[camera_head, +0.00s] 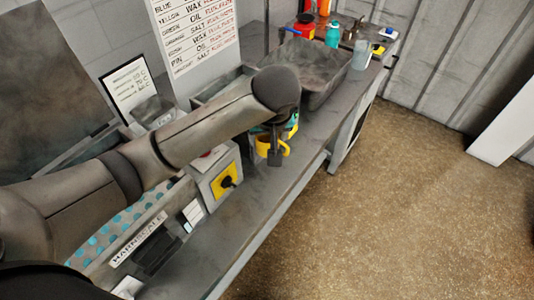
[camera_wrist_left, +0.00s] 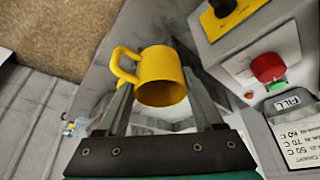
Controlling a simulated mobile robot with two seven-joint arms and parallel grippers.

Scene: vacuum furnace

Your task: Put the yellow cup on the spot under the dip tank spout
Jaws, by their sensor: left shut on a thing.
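The yellow cup (camera_head: 262,147) is at my left gripper (camera_head: 275,154), over the bench beside a control box. In the left wrist view the cup (camera_wrist_left: 160,68) sits between the two fingers of my left gripper (camera_wrist_left: 157,88), which is shut on it. Its handle points left there, and a dark round face is turned towards the camera. My left forearm covers part of the bench behind the cup. I cannot make out the spout or the spot under it. My right gripper is not in view.
The control box (camera_head: 222,182) has a yellow panel with a black knob; a red button (camera_wrist_left: 268,67) and a FILL label show in the left wrist view. A grey basin (camera_head: 318,75) and several bottles stand farther along the bench. The bench's front strip (camera_head: 265,205) is clear.

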